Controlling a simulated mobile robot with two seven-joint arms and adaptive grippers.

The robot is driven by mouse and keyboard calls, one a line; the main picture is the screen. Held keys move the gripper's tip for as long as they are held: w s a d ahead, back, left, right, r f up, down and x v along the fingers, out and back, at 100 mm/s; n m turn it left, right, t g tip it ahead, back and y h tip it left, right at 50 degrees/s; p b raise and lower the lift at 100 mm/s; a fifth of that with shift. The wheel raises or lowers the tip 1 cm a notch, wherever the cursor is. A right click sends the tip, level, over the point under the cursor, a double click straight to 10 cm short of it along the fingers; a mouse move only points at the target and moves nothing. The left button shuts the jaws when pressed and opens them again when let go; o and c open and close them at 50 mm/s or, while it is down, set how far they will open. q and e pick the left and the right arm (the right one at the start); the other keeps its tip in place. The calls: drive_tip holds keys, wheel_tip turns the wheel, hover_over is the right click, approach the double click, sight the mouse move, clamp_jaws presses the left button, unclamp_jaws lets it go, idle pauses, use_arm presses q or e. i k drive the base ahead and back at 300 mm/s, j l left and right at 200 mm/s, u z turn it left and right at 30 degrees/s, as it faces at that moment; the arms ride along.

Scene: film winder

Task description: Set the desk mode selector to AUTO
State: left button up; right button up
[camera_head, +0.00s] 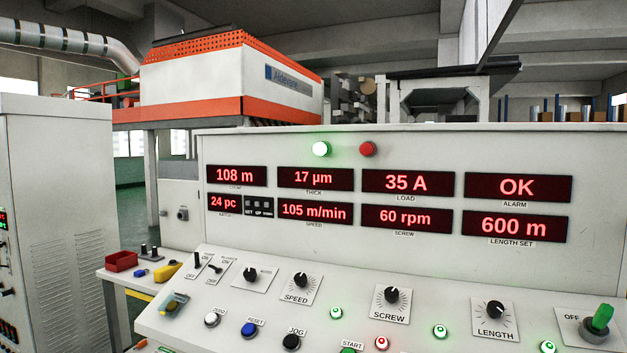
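The control desk (420,260) fills the lower middle and right. A small black selector knob (251,275) sits on a white plate near the left of its sloped panel. Small lettering beside this knob is too blurred to read for sure, so I cannot tell its setting or whether it is the mode selector. A larger green selector (601,318) at the lower right edge has OFF lettering to its left; its handle tilts up and right. Neither of my grippers is in view.
Black knobs for speed (301,280), screw (391,296) and length (495,308) line the panel. Two toggle switches (215,268) stand left of the small selector. Push buttons run along the front. A grey cabinet (60,220) stands at the left.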

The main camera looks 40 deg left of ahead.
sight(249, 273)
drive_tip(key=u, duration=1.45)
